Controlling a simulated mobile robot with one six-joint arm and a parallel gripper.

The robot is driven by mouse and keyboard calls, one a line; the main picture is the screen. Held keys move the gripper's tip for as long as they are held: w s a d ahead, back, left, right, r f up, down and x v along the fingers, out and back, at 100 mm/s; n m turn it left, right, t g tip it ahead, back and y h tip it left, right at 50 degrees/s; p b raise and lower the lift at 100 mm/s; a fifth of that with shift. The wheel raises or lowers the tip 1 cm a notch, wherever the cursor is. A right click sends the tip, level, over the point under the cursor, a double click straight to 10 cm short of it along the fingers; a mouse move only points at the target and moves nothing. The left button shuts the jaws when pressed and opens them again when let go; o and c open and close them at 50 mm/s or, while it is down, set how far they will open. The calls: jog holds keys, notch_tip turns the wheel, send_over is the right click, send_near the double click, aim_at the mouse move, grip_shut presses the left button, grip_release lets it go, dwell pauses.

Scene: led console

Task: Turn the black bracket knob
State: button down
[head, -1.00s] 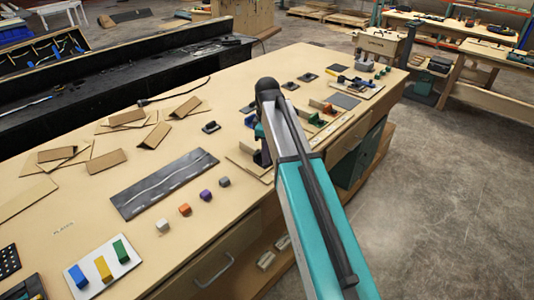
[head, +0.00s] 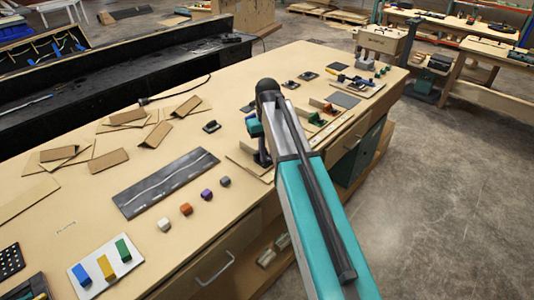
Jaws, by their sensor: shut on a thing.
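My teal and grey arm reaches in from the lower right and bends down at a dark elbow over the tan workbench (head: 90,205). Below the teal wrist, my gripper (head: 263,160) is low over a flat tan board (head: 243,164) near the bench's front edge. It is small and dark here, and the arm partly covers it. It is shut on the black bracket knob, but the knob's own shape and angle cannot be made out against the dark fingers.
Several small blocks, including a purple block (head: 206,194), lie left of my gripper beside a dark grey strip (head: 165,182). A white plate (head: 88,279) with coloured blocks is at front left. Red and green parts (head: 317,119) stand right of my arm. Cardboard pieces (head: 109,160) lie at left.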

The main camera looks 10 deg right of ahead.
jog(key=m, duration=0.6)
jog(key=shift+w+r, duration=0.1)
jog(key=shift+r, duration=0.1)
jog(key=m, duration=0.6)
jog(key=shift+p, duration=0.4)
jog(key=m, duration=0.5)
jog(key=shift+m, duration=2.5)
jog(key=c, duration=1.9)
grip_release()
jog(key=shift+o, duration=0.3)
